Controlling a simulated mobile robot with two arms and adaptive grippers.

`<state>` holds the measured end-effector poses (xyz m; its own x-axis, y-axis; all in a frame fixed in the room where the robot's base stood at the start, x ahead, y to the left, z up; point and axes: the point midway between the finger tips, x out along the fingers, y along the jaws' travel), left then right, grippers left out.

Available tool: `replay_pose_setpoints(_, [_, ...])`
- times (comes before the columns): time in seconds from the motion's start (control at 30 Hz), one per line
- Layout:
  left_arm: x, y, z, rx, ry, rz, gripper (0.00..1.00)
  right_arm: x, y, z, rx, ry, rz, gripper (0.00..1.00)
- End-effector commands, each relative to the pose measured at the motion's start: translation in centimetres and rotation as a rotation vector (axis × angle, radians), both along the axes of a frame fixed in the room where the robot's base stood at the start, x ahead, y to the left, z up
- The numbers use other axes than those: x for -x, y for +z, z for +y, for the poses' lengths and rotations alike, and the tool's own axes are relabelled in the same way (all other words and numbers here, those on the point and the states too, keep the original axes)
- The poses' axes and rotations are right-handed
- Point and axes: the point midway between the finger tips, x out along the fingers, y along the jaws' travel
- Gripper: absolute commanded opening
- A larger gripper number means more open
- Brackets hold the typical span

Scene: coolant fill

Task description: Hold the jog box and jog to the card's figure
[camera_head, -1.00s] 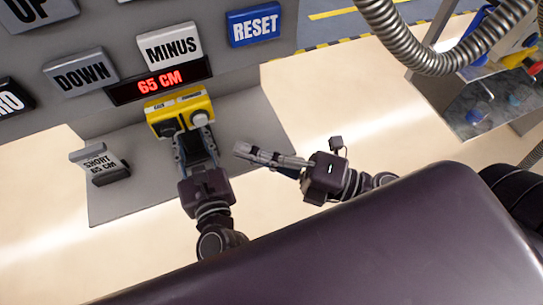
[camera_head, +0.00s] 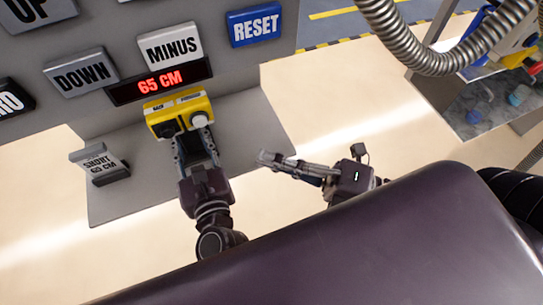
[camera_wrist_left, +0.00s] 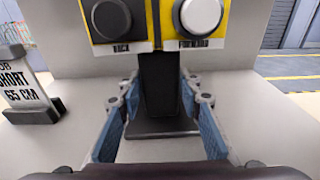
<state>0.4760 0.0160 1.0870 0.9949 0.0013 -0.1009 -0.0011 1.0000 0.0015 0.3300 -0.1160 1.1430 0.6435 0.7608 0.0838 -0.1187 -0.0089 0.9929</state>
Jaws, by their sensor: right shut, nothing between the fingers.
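The yellow jog box (camera_head: 180,112) stands on a dark post in front of the panel, with a black BACK button and a pale FORWARD button. It also shows at the top of the left wrist view (camera_wrist_left: 155,20). My left gripper (camera_head: 195,148) has its fingers on both sides of the dark post (camera_wrist_left: 160,90), close against it, below the buttons. The card (camera_head: 100,165) reads SHORT 65 CM, left of the jog box. The red display (camera_head: 160,80) reads 65 CM. My right gripper (camera_head: 265,158) is shut and empty, right of the jog box and apart from it.
The panel above carries DOWN (camera_head: 80,72), MINUS (camera_head: 169,46) and RESET (camera_head: 254,25) buttons, among others. The pale floor right of my right gripper is open.

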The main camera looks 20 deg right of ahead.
Motion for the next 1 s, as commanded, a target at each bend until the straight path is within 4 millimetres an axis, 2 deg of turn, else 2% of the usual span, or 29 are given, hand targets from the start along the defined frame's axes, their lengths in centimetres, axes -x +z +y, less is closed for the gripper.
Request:
replay_pose_setpoints(0.03, [0.0, 0.0, 0.0, -0.001, 0.001, 0.000, 0.39, 0.0, 0.0, 0.0, 0.000, 0.000, 0.000, 0.00])
replay_pose_setpoints(0.17, [0.0, 0.0, 0.0, 0.000, 0.000, -0.001, 0.52, 0.0, 0.0, 0.0, 0.000, 0.000, 0.000, 0.00])
replay_pose_setpoints(0.43, [0.1, 0.0, 0.0, 0.001, -0.001, -0.001, 0.52, 0.0, 0.0, 0.0, 0.000, 0.000, 0.000, 0.00])
replay_pose_setpoints(0.57, [0.9, 0.1, -0.1, 0.000, -0.002, 0.000, 0.52, 0.0, 0.0, 0.0, 0.000, 0.000, 0.000, 0.00])
replay_pose_setpoints(0.67, [2.3, 0.1, 0.0, 0.001, -0.002, 0.002, 0.52, 0.0, 0.0, 0.0, 0.000, 0.000, 0.000, 0.00])
replay_pose_setpoints(1.0, [9.2, 0.8, 0.0, -0.001, -0.003, 0.003, 0.52, 0.0, 0.0, 0.0, 0.000, 0.000, 0.000, 0.00])
